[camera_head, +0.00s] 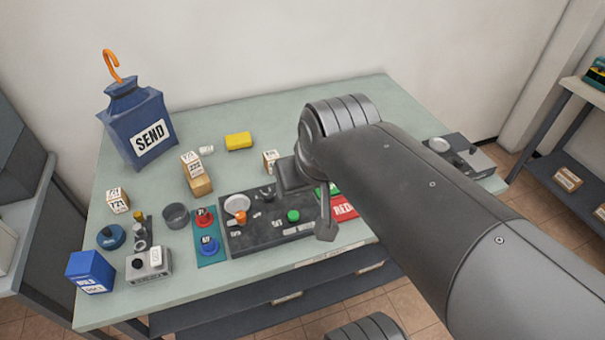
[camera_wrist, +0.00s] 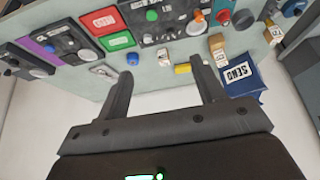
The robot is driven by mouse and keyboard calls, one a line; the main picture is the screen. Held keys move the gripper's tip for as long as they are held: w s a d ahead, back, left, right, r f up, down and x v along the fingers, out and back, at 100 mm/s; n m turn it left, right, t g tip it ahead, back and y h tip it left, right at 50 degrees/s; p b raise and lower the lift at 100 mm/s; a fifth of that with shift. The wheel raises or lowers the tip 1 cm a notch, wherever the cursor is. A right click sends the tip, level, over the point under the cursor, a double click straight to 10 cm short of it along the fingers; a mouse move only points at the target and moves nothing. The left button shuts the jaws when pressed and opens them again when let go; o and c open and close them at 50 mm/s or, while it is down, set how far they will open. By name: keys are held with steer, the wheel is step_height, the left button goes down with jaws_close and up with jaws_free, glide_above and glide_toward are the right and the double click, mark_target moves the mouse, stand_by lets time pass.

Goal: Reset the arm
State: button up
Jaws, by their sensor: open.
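My arm (camera_head: 400,190) reaches in from the lower right over the table (camera_head: 240,115) in the head view. Its wrist end is above the middle of the table, and a gripper finger (camera_head: 327,225) shows there. In the wrist view my gripper (camera_wrist: 162,88) has its two fingers spread apart with nothing between them. The table top, with its panels and small boxes, lies beyond the fingertips. My arm hides part of the table's right side.
A blue SEND container (camera_head: 138,125) with an orange hook stands at the back left. A black control panel (camera_head: 265,228), a yellow block (camera_head: 238,141), a blue box (camera_head: 90,272) and a grey device (camera_head: 465,155) are on the table. A shelf (camera_head: 560,130) stands at right.

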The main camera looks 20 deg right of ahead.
steer(key=shift+s+d+f, duration=0.15)
steer(key=shift+s+f, duration=0.05)
steer(key=shift+s, duration=0.35)
steer(key=shift+s+d+f, duration=0.1)
steer(key=shift+s+f, duration=0.1)
steer(key=shift+s, duration=0.35)
